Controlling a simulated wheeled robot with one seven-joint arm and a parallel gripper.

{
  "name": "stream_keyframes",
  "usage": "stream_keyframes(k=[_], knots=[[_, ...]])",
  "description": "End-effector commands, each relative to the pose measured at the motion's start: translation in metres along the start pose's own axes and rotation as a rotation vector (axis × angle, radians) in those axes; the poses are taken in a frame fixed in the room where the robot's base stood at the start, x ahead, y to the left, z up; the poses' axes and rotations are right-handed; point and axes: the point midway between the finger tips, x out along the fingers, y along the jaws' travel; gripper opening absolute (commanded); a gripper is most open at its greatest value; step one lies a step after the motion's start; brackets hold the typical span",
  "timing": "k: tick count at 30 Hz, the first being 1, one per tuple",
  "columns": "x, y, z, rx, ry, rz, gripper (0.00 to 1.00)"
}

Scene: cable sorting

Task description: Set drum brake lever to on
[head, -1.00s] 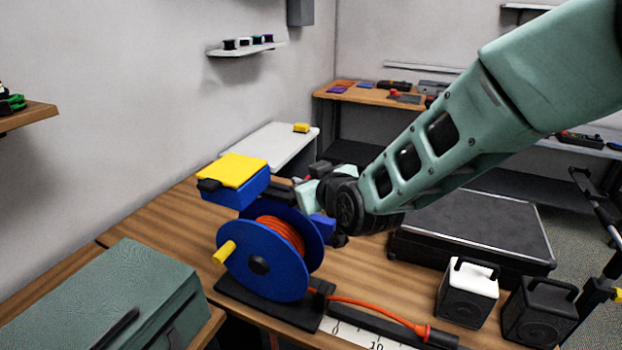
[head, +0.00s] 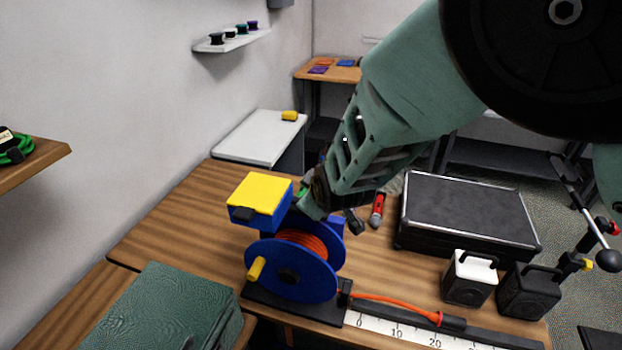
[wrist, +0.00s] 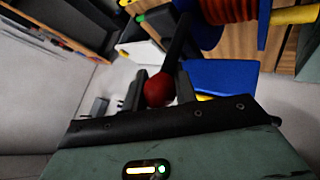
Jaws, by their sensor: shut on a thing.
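The blue cable drum (head: 290,272) holds wound orange cable and stands on a black base on the wooden bench, with a yellow crank handle (head: 256,268) on its near face. A blue box with a yellow top (head: 260,193) sits above it. My gripper (wrist: 158,85) is behind and right of this box in the head view, its fingertips largely hidden there. In the wrist view the brake lever is a dark bar (wrist: 179,42) with a red ball knob (wrist: 159,90) between my two fingers. My gripper is shut on the lever's knob end. I cannot read the on or off marking.
A black case (head: 468,215) lies right of my arm. A white-topped speaker-like box (head: 470,277) and a dark one (head: 529,290) stand on the right. A measuring strip (head: 400,332) runs along the front. A green case (head: 160,310) is at lower left.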

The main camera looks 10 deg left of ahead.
Motion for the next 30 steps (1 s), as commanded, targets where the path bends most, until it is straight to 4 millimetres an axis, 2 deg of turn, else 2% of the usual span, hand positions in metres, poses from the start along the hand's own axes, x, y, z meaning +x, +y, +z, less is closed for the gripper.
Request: stream_keyframes(k=[13, 14, 15, 16, 25, 30], knots=[[0.001, 0.000, 0.005, -0.009, -0.014, -0.001, 0.00], [0.001, 0.000, 0.005, -0.009, -0.014, -0.001, 0.33], [0.001, 0.000, 0.004, -0.009, -0.014, -0.001, 0.45], [0.001, 0.000, 0.004, -0.008, -0.013, -0.001, 0.50], [-0.001, 0.000, 0.002, -0.007, -0.009, 0.000, 0.50], [-0.014, -0.001, 0.001, -0.008, -0.006, 0.000, 0.50]])
